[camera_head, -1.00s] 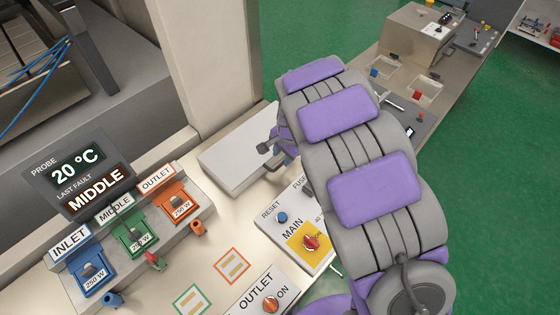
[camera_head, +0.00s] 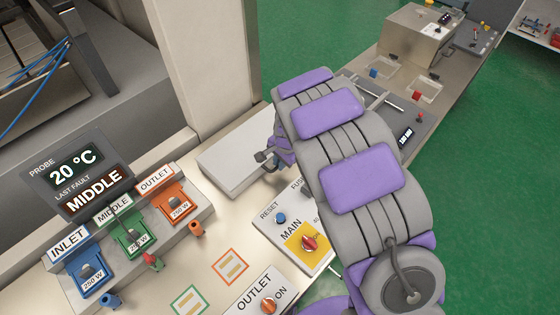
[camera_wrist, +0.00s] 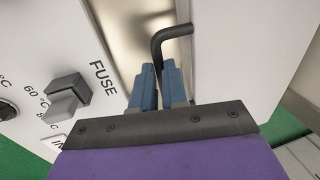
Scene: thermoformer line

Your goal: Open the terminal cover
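The terminal cover is a flat pale panel (camera_head: 238,158) lying closed on the bench beside the pale pillar. In the wrist view it is the light panel (camera_wrist: 250,50) on the right. Its dark, bent handle (camera_wrist: 172,35) stands at the panel's left edge, with its free leg running down between my gripper's blue fingers. My gripper (camera_wrist: 160,85) has its fingers close together with that rod between them, and looks shut on it. In the head view my arm partly hides the gripper at the cover's right edge, where the handle (camera_head: 263,156) shows.
A control box with the MAIN switch (camera_head: 309,242) and RESET button (camera_head: 281,218) stands near my arm. The FUSE switch (camera_wrist: 68,95) is left of the fingers. INLET, MIDDLE and OUTLET units (camera_head: 172,207) with a display (camera_head: 80,176) stand at left.

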